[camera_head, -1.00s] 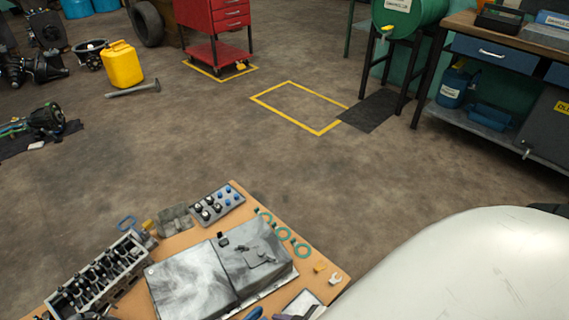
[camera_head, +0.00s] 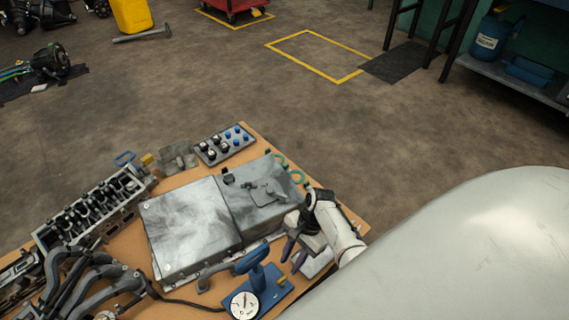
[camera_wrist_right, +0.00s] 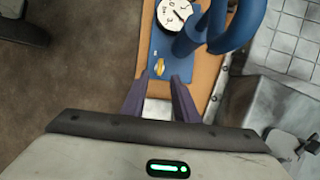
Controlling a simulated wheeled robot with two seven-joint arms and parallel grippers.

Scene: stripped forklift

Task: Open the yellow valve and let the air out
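The yellow valve (camera_wrist_right: 158,67) sits on a blue base plate (camera_wrist_right: 160,45) beside a white-faced dial gauge (camera_wrist_right: 174,13) and a blue upright body with a handle (camera_wrist_right: 195,35). In the head view the valve (camera_head: 282,282) is a small yellow spot on the blue base, right of the gauge (camera_head: 244,305). My right gripper (camera_head: 292,256) is above the table, just behind the valve in that view. In the right wrist view its two dark fingers (camera_wrist_right: 160,90) are apart and empty, with the valve ahead between their lines, not touched. My left gripper is out of view.
A grey metal cover (camera_head: 190,225) lies on the orange-brown table (camera_head: 222,287) beside the blue device. A cylinder head (camera_head: 90,210) and a dark manifold (camera_head: 85,280) lie to the left. A tray of knobs (camera_head: 225,143) stands at the back.

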